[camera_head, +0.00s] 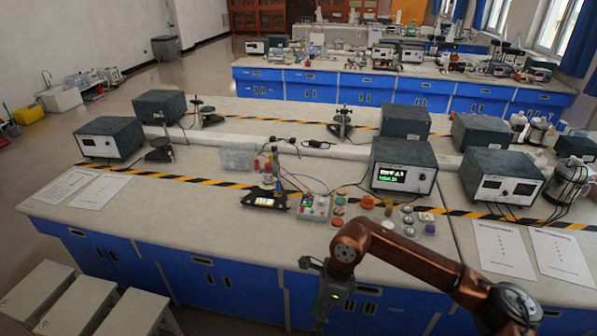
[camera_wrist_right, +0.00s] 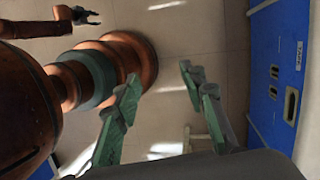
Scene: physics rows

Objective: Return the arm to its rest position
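My right arm comes in from the right in the head view, bends at a copper elbow and hangs down in front of the table (camera_head: 215,215). My right gripper (camera_head: 325,305) points down beside the blue cabinet fronts and is partly cut off by the bottom edge. In the right wrist view its two green fingers stand wide apart with nothing between them, so the right gripper (camera_wrist_right: 160,78) is open and empty. My left gripper (camera_wrist_right: 92,17) shows small at the top left of the wrist view, with its fingers apart and nothing seen in them. The left arm is not in the head view.
Blue cabinets (camera_wrist_right: 278,80) stand close on the right in the wrist view, with open floor (camera_wrist_right: 175,110) below. A small device board (camera_head: 314,207), several knobs and a display instrument (camera_head: 402,170) are on the tabletop. White stools (camera_head: 75,300) stand at the lower left.

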